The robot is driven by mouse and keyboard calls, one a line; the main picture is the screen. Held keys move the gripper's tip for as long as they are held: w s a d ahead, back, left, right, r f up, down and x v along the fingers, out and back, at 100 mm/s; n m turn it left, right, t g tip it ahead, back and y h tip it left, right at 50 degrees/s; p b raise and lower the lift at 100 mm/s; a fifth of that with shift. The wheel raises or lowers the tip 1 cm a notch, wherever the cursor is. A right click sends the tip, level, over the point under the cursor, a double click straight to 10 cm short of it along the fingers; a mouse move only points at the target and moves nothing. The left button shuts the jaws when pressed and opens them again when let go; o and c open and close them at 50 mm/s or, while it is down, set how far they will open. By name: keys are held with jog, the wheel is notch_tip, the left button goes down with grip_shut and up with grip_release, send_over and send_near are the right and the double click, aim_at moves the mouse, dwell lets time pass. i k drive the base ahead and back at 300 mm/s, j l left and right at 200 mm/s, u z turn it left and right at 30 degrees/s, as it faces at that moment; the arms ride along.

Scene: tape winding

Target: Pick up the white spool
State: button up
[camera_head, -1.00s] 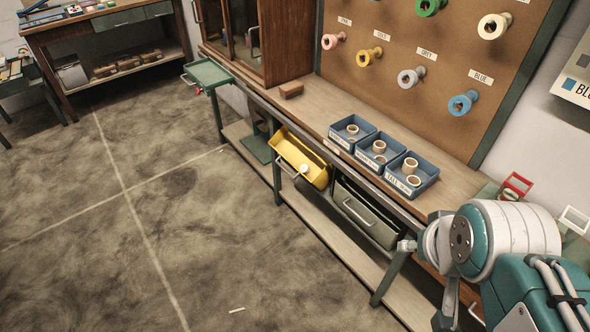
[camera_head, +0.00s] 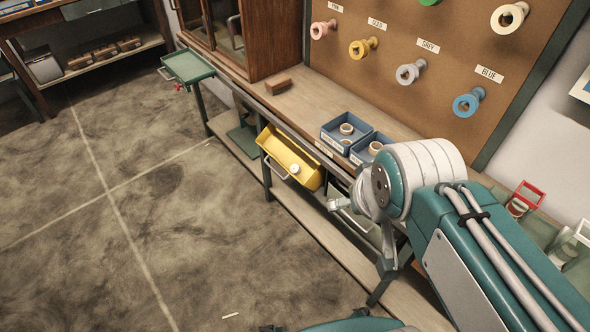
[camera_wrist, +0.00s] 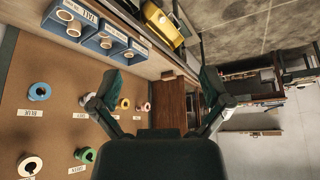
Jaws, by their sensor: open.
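A cream-white spool (camera_head: 509,17) is mounted on the brown pegboard at the upper right of the head view; it also shows at the lower left of the wrist view (camera_wrist: 30,165). A small white round piece (camera_head: 294,169) sits in the yellow bin (camera_head: 289,158) under the bench edge; I cannot tell whether it is a spool. My gripper (camera_wrist: 165,79) is open and empty in the wrist view, its two dark green fingers spread wide. It is apart from the board and the bins.
Blue bins (camera_wrist: 97,40) with tape rolls stand on the bench. Pink (camera_head: 323,29), gold (camera_head: 363,48), grey (camera_head: 411,72) and blue (camera_head: 468,102) spools hang on the board. A wooden block (camera_head: 279,86) lies near the cabinet. A green tray (camera_head: 188,67) juts out left. The floor is open.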

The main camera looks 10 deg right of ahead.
aim_at(295, 168)
jog(key=z, duration=2.45)
jog(key=u, duration=2.4)
jog(key=z, duration=0.4)
jog(key=i+j+z, duration=0.1)
jog(key=j+z, duration=0.15)
jog(key=z, duration=0.15)
jog(key=j+z, duration=0.25)
jog(key=z, duration=0.15)
jog(key=i+j+z, duration=0.1)
jog(key=j+z, duration=0.5)
jog(key=z, duration=0.15)
jog(key=j+z, duration=0.15)
jog(key=j, duration=0.25)
jog(key=k+j+z, duration=0.1)
jog(key=j, duration=0.35)
jog(key=k+j+z, duration=0.15)
jog(key=j, duration=0.25)
jog(key=k+j+z, duration=0.1)
jog(key=j, duration=0.25)
jog(key=k+j+z, duration=0.15)
jog(key=j, duration=0.25)
